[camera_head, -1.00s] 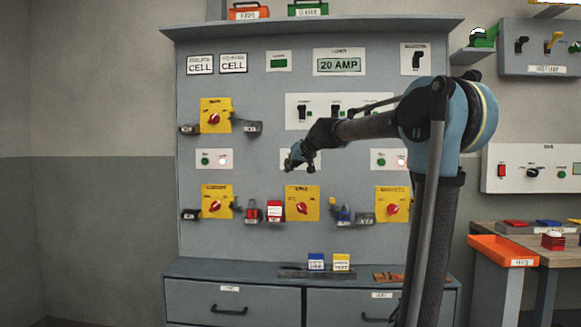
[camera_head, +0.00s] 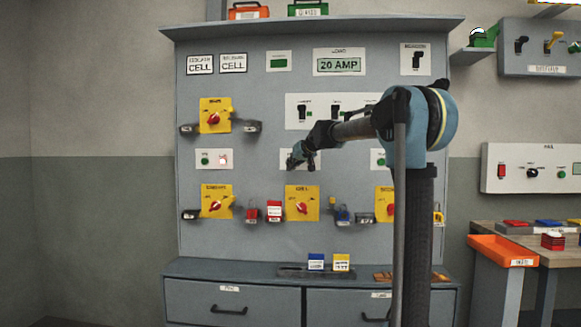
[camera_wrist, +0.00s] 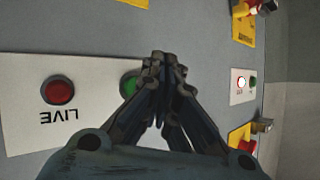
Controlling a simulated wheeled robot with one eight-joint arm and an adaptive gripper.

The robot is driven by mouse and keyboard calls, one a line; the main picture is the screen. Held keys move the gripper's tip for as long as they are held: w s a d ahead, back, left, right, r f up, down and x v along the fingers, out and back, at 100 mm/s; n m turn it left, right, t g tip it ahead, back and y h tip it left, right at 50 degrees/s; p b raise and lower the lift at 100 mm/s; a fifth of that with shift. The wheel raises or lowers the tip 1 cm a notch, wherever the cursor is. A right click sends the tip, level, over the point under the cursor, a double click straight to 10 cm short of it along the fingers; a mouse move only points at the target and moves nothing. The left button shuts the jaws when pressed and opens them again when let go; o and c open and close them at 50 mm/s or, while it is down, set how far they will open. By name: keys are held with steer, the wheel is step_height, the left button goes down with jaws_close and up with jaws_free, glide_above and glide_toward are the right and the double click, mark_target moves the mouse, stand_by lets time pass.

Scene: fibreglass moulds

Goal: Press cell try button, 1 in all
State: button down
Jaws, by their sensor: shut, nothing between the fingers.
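In the wrist view a white panel (camera_wrist: 25,120) carries a red round lamp or button marked LIVE (camera_wrist: 58,90) and a green button (camera_wrist: 128,85). The green button is partly hidden behind my gripper (camera_wrist: 163,68). My gripper is shut and empty, with its fingertips beside the green button in the picture; I cannot tell whether they touch it. In the head view my gripper (camera_head: 293,162) is in front of the middle small white panel (camera_head: 317,160) and hides most of it. The panel's name label cannot be read.
A similar panel (camera_head: 213,165) with a green button and a pale lamp is to the left. Yellow isolators with red knobs (camera_head: 215,117) and padlocks surround the panels. Drawers (camera_head: 235,298) stand below; a wooden table (camera_head: 490,232) is at right.

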steer(key=shift+w, duration=0.6)
steer(key=shift+w, duration=0.75)
stand_by(1.9)
steer(key=shift+s, duration=0.85)
steer(key=shift+s, duration=0.1)
steer(key=s, duration=0.4)
steer(key=shift+s+a, duration=0.1)
steer(key=shift+s, duration=0.3)
stand_by(0.8)
